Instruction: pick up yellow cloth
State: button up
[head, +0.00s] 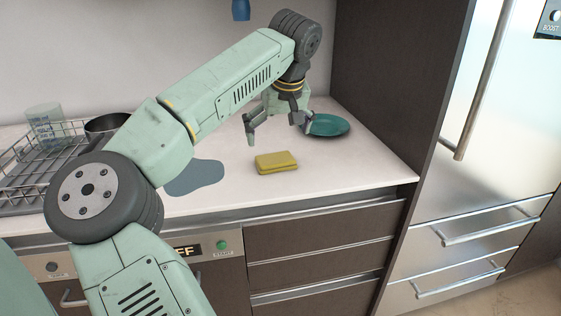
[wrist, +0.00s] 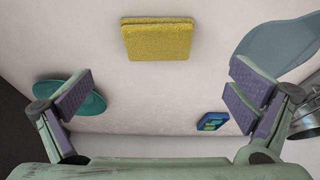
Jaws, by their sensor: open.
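The yellow cloth (head: 276,162) lies folded, like a small flat pad, on the white counter near its front edge. It also shows in the wrist view (wrist: 158,40) at the top middle, ahead of my fingers and apart from them. My gripper (head: 278,128) is above the counter, behind the cloth in the head view. Its two fingers are spread wide and hold nothing; they also show in the wrist view (wrist: 160,100) at left and right.
A teal plate (head: 328,125) lies right of the cloth. A grey-blue puddle-like patch (head: 195,178) is on the counter to the left. A dish rack (head: 30,178) with a clear cup (head: 44,122) and a dark pan (head: 104,126) stand farther left. A tall dark panel (head: 385,80) bounds the counter's right.

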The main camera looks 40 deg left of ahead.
aim_at(276, 158)
jog(key=p+x, duration=0.2)
jog(key=x, duration=0.6)
jog(key=shift+w+f, duration=0.2)
jog(key=shift+f, duration=0.15)
jog(key=shift+d, duration=0.1)
jog(key=c, duration=1.1)
jog(key=shift+r, duration=0.15)
